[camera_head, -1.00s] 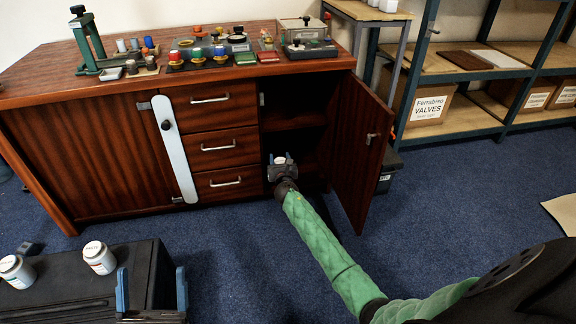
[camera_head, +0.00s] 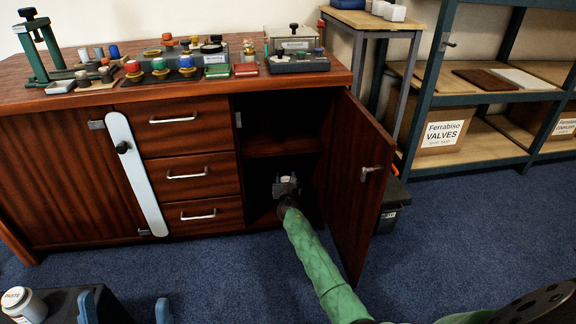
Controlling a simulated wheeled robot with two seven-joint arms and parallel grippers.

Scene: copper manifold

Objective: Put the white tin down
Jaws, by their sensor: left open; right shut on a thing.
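The white tin (camera_head: 286,178) shows as a small pale top between the fingers of my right gripper (camera_head: 286,186), which is shut on it. They are inside the open right compartment of the wooden cabinet (camera_head: 70,170), low down, below a shelf (camera_head: 280,145). The gripper hides most of the tin, and I cannot tell whether it touches the compartment floor.
The cabinet door (camera_head: 350,185) stands open just right of my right arm. A white jar (camera_head: 24,306) stands on a dark surface at the bottom left. Jars, knobs and boxes crowd the cabinet top. A black bin (camera_head: 393,205) sits behind the door.

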